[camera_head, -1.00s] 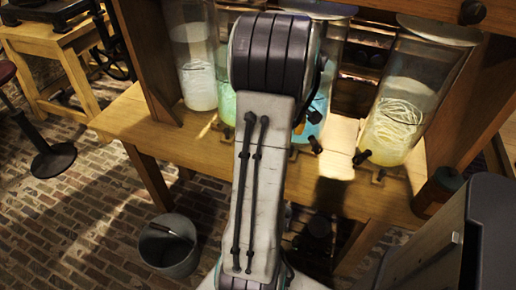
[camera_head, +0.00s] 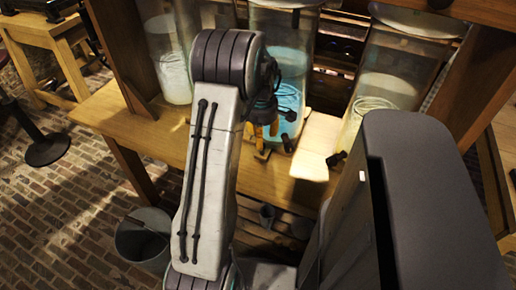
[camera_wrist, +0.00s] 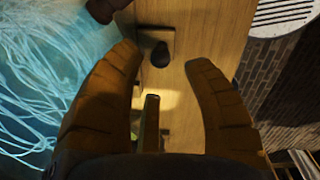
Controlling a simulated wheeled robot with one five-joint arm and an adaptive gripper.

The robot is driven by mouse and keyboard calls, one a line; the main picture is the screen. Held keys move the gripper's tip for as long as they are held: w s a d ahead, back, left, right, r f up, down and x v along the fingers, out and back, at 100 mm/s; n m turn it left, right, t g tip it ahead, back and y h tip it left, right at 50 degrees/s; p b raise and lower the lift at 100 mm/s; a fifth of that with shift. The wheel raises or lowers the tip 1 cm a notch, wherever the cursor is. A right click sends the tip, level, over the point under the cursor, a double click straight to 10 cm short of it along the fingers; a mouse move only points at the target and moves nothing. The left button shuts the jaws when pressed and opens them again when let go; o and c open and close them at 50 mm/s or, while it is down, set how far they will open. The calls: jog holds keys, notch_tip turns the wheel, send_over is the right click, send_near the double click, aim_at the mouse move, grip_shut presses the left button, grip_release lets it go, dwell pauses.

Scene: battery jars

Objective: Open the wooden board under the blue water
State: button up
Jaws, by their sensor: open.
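The jar of blue water (camera_head: 288,95) stands on the wooden bench, partly behind my arm in the head view. Blue water with pale strands (camera_wrist: 50,80) fills the left of the wrist view. My gripper (camera_head: 267,131) is open low in front of this jar. In the wrist view its two tan fingers (camera_wrist: 163,60) are spread over the wooden bench top. A small upright, dark-topped piece (camera_wrist: 150,118) shows between them, apart from both fingers. A dark round knob (camera_wrist: 160,54) lies just beyond the fingertips. I cannot tell which wooden piece is the board.
A pale jar (camera_head: 171,75) stands left and a yellowish jar (camera_head: 385,90) right on the bench (camera_head: 160,145). A grey bucket (camera_head: 143,245) stands on the brick floor. The jar's dark tap (camera_wrist: 103,8) shows at the wrist view's top. Wooden posts flank the jars.

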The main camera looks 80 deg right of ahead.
jog(key=shift+d+f+b, duration=0.15)
jog(key=shift+f+b, duration=0.15)
jog(key=shift+f, duration=2.95)
grip_shut()
